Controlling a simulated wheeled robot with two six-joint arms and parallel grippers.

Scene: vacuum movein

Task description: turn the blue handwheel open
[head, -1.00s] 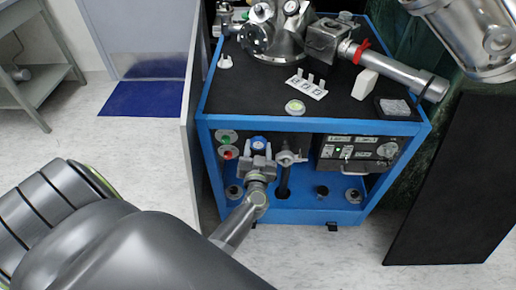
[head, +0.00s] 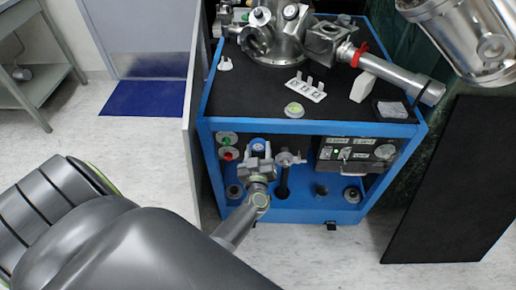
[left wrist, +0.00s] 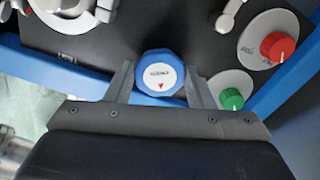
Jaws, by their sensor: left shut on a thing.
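The blue handwheel (head: 258,144) is on the front panel of the blue-framed cart, near its upper left. In the left wrist view the handwheel (left wrist: 160,73) has a blue rim and a white face with a red triangle pointing toward the gripper's palm. My left gripper (head: 258,160) reaches it from the front and is shut on it, with one finger on each side of the rim (left wrist: 160,88). In the head view the gripper hides the lower part of the wheel. My right gripper does not show.
A green knob (head: 228,139) and a red knob (head: 229,154) sit just left of the handwheel. A grey valve handle (head: 288,158) is close on the right, with a control box (head: 352,152) beyond it. A white panel (head: 192,110) stands along the cart's left side.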

